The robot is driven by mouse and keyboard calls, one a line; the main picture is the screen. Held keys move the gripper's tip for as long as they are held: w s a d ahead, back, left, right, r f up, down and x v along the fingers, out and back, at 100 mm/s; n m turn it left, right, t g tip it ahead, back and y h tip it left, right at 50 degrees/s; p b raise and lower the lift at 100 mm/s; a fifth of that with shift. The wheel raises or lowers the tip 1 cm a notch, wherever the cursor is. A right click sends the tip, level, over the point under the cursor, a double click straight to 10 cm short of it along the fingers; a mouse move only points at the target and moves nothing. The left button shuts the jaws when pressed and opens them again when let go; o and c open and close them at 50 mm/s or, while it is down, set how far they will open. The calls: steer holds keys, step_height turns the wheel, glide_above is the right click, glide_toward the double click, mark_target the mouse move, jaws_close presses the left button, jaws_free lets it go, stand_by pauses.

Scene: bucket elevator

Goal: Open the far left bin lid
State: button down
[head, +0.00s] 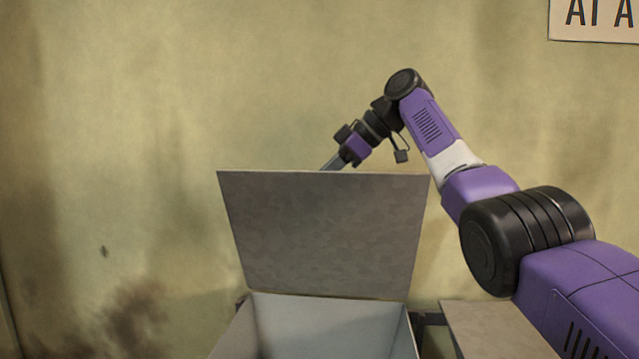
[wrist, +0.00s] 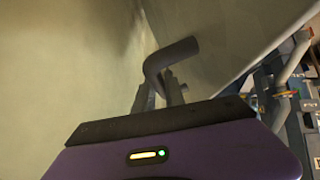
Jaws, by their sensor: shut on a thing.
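The far left bin lid (head: 325,235) is a flat grey metal plate. It stands raised at the back of its open bin (head: 402,340), with its inner face towards the head camera. In the wrist view the lid (wrist: 225,45) slants along the right side. A dark bent handle (wrist: 178,50) shows ahead of the gripper body. My gripper (wrist: 160,90) is shut on this handle. In the head view my gripper (head: 334,162) reaches down behind the lid's top edge, and its fingertips are hidden there.
A second grey lid (head: 495,328) lies flat to the right of the open bin, partly covered by my arm. A stained yellowish wall (head: 120,130) stands close behind the lid. A sign (head: 595,20) hangs at the upper right. Blue-grey structure (wrist: 290,100) shows at the wrist view's right.

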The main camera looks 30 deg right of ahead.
steer(key=shift+w+d, duration=0.15)
steer(key=shift+d, duration=0.1)
stand_by(0.3)
steer(key=c, duration=1.4)
jaws_free()
steer(key=v, duration=0.7)
steer(key=shift+s+d+r, duration=0.15)
steer(key=shift+s+r, duration=0.1)
